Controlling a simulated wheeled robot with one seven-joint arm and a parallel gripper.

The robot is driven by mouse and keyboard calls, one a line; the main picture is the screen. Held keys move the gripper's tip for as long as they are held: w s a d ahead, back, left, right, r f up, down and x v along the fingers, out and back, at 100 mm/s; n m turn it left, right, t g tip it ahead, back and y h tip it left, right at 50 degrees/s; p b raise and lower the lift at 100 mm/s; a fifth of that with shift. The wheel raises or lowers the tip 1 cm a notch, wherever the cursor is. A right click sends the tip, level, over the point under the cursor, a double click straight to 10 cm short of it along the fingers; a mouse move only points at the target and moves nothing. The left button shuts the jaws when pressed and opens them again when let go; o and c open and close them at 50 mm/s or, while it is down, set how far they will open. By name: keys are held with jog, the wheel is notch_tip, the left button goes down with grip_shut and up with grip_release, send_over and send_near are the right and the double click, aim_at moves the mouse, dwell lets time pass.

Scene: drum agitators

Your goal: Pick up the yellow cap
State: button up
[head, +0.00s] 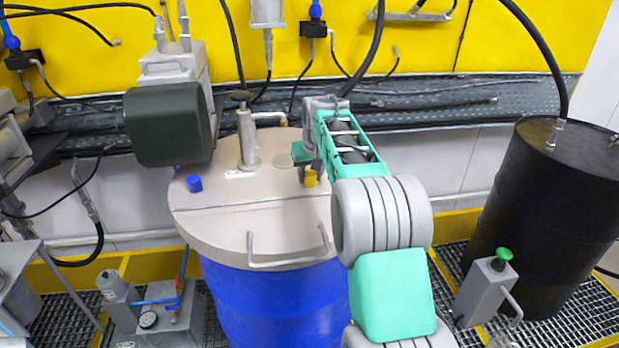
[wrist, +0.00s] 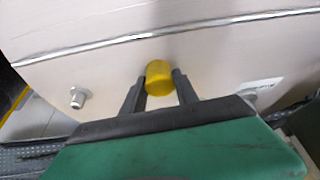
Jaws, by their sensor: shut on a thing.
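The yellow cap (head: 311,178) shows in the head view over the right part of the beige drum lid, just below my gripper (head: 307,170). In the wrist view the yellow cap (wrist: 159,78) sits between the two dark fingers of my gripper (wrist: 160,80), which is shut on it. The cap looks close to the lid surface; I cannot tell whether it touches the lid. My green and grey arm reaches in from the lower right and covers the right side of the lid.
The beige lid (head: 235,222) covers a blue drum (head: 270,305) and has a wire handle. A blue cap (head: 194,183) sits at its left. A metal pipe fitting (head: 248,140) and a dark green motor (head: 168,125) stand at its back. A black drum (head: 545,220) is at right.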

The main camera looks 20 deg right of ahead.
aim_at(308, 171)
grip_shut()
jog(key=shift+r, duration=0.15)
jog(key=shift+r, duration=0.3)
notch_tip(308, 171, up, 2)
jog(key=shift+a+r+b, duration=0.1)
jog(key=shift+r+b, duration=0.15)
jog(key=shift+b, duration=0.2)
jog(key=s+a+r+b, duration=0.3)
jog(key=s+a+r, duration=0.4)
jog(key=a+r, duration=0.2)
jog(key=shift+s+a+r, duration=0.35)
jog(key=shift+s+a, duration=0.05)
jog(key=shift+a, duration=0.85)
jog(key=shift+a, duration=0.1)
